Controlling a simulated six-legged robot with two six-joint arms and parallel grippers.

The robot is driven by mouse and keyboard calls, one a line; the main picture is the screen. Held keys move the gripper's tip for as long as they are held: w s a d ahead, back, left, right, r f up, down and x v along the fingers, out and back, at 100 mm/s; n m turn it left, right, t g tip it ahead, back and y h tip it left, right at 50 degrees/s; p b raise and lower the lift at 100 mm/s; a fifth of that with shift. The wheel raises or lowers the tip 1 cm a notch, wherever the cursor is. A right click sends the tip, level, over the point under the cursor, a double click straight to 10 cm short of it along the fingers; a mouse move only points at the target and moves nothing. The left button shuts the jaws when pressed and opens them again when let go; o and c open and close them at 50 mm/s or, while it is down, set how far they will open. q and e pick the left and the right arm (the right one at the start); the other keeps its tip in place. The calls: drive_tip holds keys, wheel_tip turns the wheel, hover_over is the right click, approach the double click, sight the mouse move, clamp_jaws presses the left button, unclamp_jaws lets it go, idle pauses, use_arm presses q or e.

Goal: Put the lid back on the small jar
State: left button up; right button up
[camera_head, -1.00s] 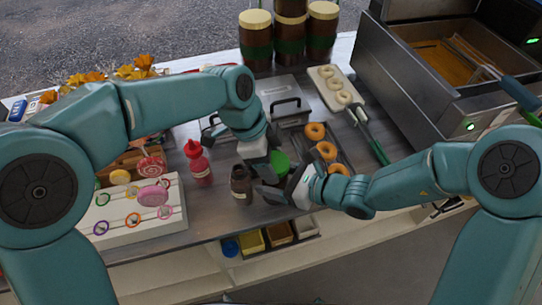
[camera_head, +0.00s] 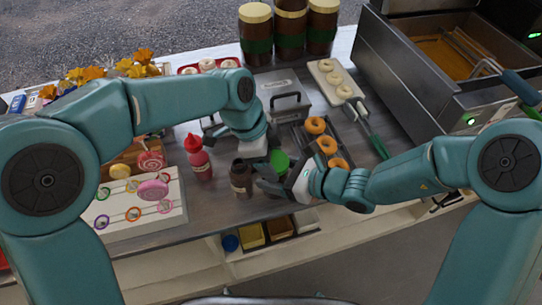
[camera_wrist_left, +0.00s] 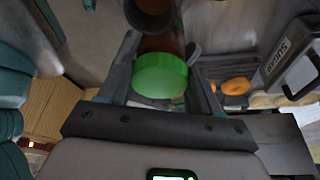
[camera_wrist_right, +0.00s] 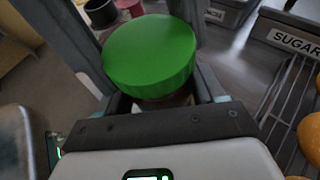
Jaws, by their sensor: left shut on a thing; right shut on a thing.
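The small jar is brown, and its body (camera_wrist_left: 178,44) shows between my left fingers in the left wrist view. A green lid (camera_head: 279,162) is at its end, close against the brown body; I cannot tell whether it is seated. In the right wrist view the lid (camera_wrist_right: 150,55) is large and lies between my right fingers. My left gripper (camera_head: 265,158) appears shut on the jar, and my right gripper (camera_head: 274,183) appears shut on the lid. The two grippers are close together over the counter. Fingers and wrists hide most of the jar in the head view.
A dark brown bottle (camera_head: 241,180) stands just left of the grippers, with a red sauce bottle (camera_head: 199,160) further left. A lollipop stand (camera_head: 150,228) is at the left. Doughnuts (camera_head: 326,145) on a rack lie to the right, and a metal sugar box (camera_head: 287,92) is behind.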

use_arm(q)
drive_tip(key=shift+f, duration=0.5)
